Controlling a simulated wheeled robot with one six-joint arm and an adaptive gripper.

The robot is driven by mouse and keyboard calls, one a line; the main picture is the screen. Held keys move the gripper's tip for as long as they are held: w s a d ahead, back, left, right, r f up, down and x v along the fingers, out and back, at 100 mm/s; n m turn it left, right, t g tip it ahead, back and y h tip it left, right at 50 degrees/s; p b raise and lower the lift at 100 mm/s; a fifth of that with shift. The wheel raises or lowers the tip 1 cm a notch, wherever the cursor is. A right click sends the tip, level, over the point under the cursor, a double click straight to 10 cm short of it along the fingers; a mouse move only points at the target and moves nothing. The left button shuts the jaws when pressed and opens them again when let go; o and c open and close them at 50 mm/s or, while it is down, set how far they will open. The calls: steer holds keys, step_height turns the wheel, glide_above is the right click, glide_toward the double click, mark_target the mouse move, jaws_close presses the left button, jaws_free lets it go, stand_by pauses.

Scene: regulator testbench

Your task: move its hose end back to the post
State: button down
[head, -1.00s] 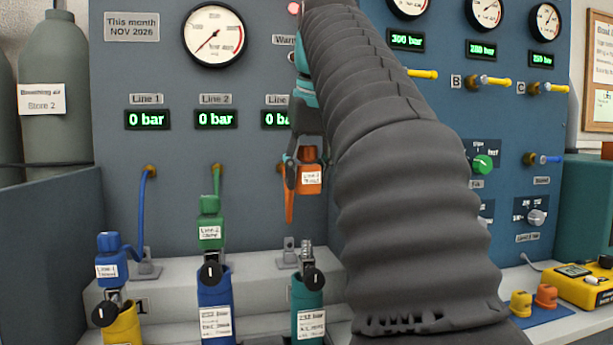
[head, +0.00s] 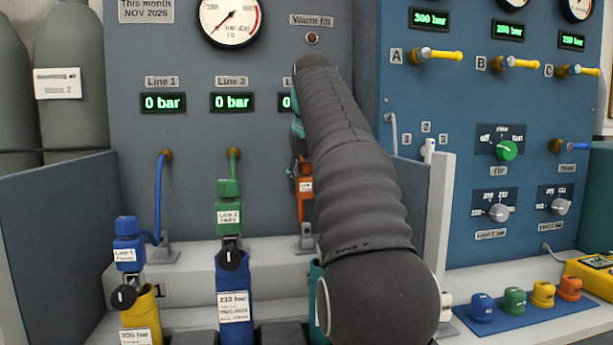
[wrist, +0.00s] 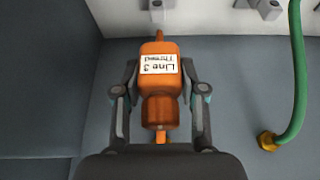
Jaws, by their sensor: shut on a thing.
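The orange hose end (wrist: 158,107), labelled "Line 3 Thread", is clamped between the two fingers of my gripper (wrist: 159,75) in the wrist view. In the head view the hose end (head: 305,184) is partly hidden behind my arm.
The blue Line 1 (head: 128,250) and green Line 2 (head: 229,211) hose ends sit on cylinders at left. A white upright panel (head: 440,215) stands right of my arm. Coloured caps lie on a blue mat (head: 520,322). A green hose (wrist: 299,80) is near my gripper.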

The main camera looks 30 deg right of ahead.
mark_target(306, 223)
steer(key=shift+f+b, duration=0.5)
steer(key=shift+f, duration=1.7)
steer(key=shift+s+r+p, duration=0.1)
steer(key=shift+p, duration=0.45)
steer(key=shift+f+b, duration=1.35)
steer(key=shift+f, duration=0.65)
stand_by(0.3)
steer(key=c, duration=0.6)
jaws_free()
steer(key=shift+o, duration=0.2)
steer(key=v, duration=1.2)
